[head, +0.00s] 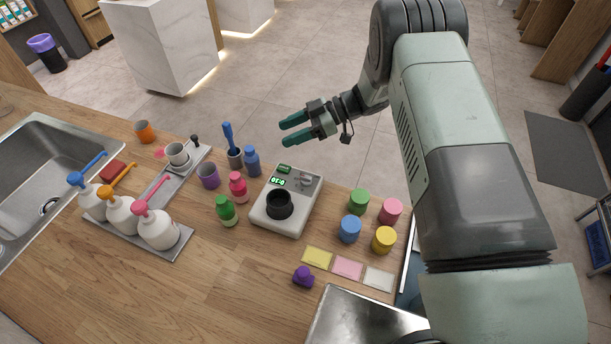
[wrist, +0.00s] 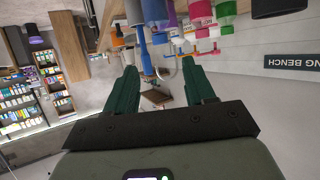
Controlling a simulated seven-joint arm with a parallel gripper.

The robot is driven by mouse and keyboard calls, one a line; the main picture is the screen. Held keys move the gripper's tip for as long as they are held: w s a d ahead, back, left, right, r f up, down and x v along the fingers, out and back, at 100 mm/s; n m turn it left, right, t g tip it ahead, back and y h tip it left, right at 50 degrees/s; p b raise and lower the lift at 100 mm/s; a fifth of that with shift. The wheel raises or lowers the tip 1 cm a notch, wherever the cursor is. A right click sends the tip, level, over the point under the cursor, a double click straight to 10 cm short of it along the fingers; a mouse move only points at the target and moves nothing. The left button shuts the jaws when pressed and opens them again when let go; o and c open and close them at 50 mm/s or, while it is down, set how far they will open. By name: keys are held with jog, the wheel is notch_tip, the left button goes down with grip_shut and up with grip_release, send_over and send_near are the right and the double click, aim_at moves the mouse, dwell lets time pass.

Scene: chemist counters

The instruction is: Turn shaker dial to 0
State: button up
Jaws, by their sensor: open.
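The shaker (head: 286,201) is a light grey box on the wooden counter, with a black round cup holder on top and a lit green display. Its dial (head: 306,180) appears as a small grey knob at the far right of its top, beside the display. My gripper (head: 288,132) has green fingers, open and empty, above and beyond the shaker, pointing left. In the wrist view my gripper's fingers (wrist: 160,88) are spread with nothing between them. The dial's setting is too small to read.
Pump bottles (head: 158,229) sit on a tray at left, near the sink (head: 45,165).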

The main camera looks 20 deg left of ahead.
jog(key=w+a+r+m+t+y, duration=0.1)
jog(key=w+a+r+m+t, duration=0.1)
jog(key=w+a+m+t, duration=0.35)
notch_tip(320, 180, up, 2)
jog(key=m+t+h, duration=0.2)
jog(key=m+h, duration=1.1)
jog(key=m, duration=0.6)
send_over(306, 178)
notch_tip(306, 178, down, 10)
jog(key=shift+f, duration=0.1)
